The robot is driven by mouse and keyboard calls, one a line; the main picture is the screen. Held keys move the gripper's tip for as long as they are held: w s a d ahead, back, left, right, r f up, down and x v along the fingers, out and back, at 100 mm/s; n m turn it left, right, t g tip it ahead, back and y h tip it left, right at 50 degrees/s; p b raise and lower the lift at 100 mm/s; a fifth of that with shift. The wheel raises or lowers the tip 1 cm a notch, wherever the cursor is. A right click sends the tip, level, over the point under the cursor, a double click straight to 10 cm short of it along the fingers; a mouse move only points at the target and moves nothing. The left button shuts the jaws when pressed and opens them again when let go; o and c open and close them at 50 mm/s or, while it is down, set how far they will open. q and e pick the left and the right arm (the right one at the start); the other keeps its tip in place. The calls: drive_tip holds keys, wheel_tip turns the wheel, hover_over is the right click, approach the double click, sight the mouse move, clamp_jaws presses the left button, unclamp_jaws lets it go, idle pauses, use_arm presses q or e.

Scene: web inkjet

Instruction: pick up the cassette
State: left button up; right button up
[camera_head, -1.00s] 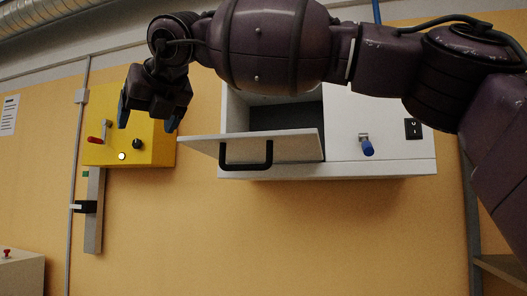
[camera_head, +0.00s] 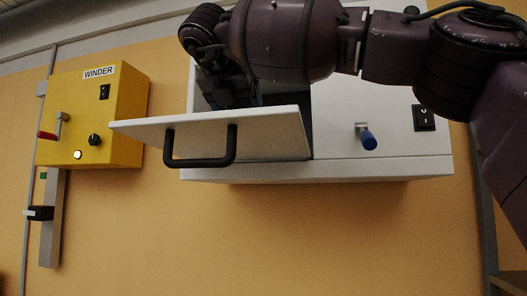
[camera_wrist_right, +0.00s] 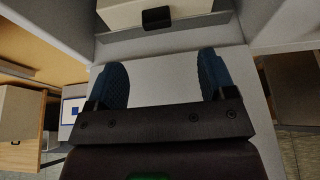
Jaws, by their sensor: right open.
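A pale box with a black grip on its front, likely the cassette (camera_wrist_right: 189,13), sits inside the compartment at the top of the right wrist view. In the head view it is hidden behind my arm and the open door. My right gripper (camera_wrist_right: 161,78) is open, with its two blue fingers apart and nothing between them. The fingers point toward the box, with a gap before its black grip. In the head view this gripper (camera_head: 236,98) is at the opening of the white cabinet (camera_head: 405,95), partly hidden by the door. My left gripper is out of view.
The cabinet door (camera_head: 270,128) is swung open, with a black handle (camera_head: 200,160). A blue-tipped lever (camera_head: 368,140) and a black switch (camera_head: 424,117) are on the cabinet's right. A yellow WINDER box (camera_head: 120,110) hangs at left.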

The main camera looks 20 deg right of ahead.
drive_tip(key=shift+w, duration=0.15)
drive_tip(key=shift+w+d+f, duration=0.1)
drive_tip(key=shift+w+d, duration=0.25)
drive_tip(key=p+x, duration=0.1)
drive_tip(key=x, duration=0.2)
drive_tip(key=shift+w+d, duration=0.1)
drive_tip(key=shift+w, duration=0.1)
drive_tip(key=shift+w+d+f, duration=0.15)
drive_tip(key=shift+f, duration=0.05)
drive_tip(key=shift+w+d+f+p, duration=0.1)
drive_tip(key=shift+w+p, duration=0.3)
drive_tip(key=shift+p, duration=0.05)
drive_tip(key=p+x, duration=0.1)
drive_tip(key=x, duration=0.2)
drive_tip(key=shift+w+f+p, duration=0.2)
drive_tip(key=shift+w+p, duration=0.1)
drive_tip(key=shift+w+d+f, duration=0.15)
drive_tip(key=shift+w+d, duration=0.05)
drive_tip(key=shift+w, duration=0.05)
drive_tip(key=shift+f, duration=0.1)
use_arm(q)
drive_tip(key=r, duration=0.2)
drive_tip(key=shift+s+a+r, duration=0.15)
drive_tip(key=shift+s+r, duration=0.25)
use_arm(e)
drive_tip(key=shift+c, duration=0.4)
